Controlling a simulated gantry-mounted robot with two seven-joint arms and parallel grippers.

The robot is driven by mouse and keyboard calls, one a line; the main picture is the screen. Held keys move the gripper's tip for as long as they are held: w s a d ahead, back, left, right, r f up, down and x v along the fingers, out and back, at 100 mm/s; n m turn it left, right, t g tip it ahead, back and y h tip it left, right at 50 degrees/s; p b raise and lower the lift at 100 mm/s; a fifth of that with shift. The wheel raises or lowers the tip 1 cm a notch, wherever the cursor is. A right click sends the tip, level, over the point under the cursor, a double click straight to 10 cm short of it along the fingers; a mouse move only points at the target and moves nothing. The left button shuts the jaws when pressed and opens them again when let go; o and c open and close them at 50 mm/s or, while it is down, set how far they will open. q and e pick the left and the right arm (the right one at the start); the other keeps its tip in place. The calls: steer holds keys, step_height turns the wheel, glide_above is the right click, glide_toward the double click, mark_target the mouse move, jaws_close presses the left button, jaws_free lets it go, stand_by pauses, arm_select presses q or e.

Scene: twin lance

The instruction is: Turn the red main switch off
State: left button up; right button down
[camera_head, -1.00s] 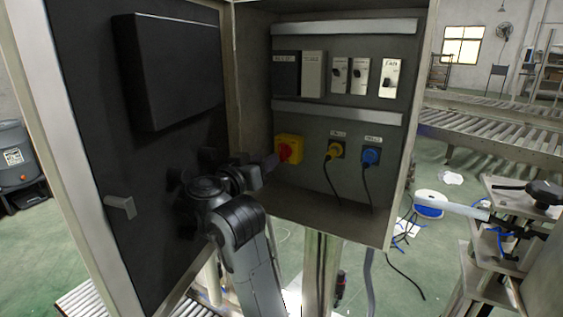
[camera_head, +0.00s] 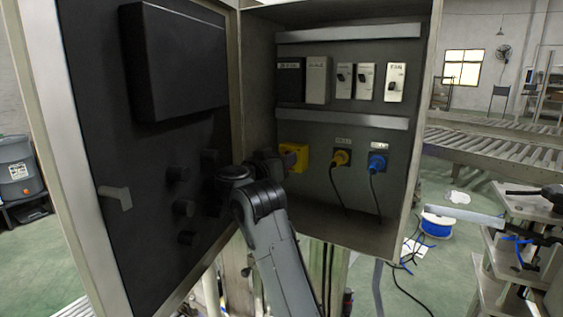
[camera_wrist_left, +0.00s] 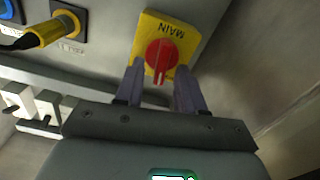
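The red main switch (camera_wrist_left: 162,58) is a round red knob on a yellow plate (camera_wrist_left: 182,32) marked MAIN, which appears upside down in the left wrist view. In the head view the yellow plate (camera_head: 300,157) sits low on the cabinet's back panel, and my left gripper (camera_head: 287,158) covers the knob. In the left wrist view my left gripper (camera_wrist_left: 160,84) is open, with one finger on each side of the red knob. I cannot tell whether the fingers touch it.
A yellow plug (camera_head: 341,157) and a blue plug (camera_head: 377,163) with hanging cables are to the right of the switch. Small breakers (camera_head: 366,80) are above. The open cabinet door (camera_head: 88,130) stands close on the left, and the cabinet's side wall is near the switch.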

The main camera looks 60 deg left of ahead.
arm_select(q)
jaws_close()
steer(key=shift+n, duration=0.3)
steer(key=shift+s+a+f+n, duration=0.1)
steer(key=shift+a+n, duration=0.05)
steer(key=shift+n, duration=1.45)
steer(key=shift+s+a+n, duration=0.1)
steer(key=shift+a+n, duration=0.05)
steer(key=shift+n, duration=1.45)
jaws_free()
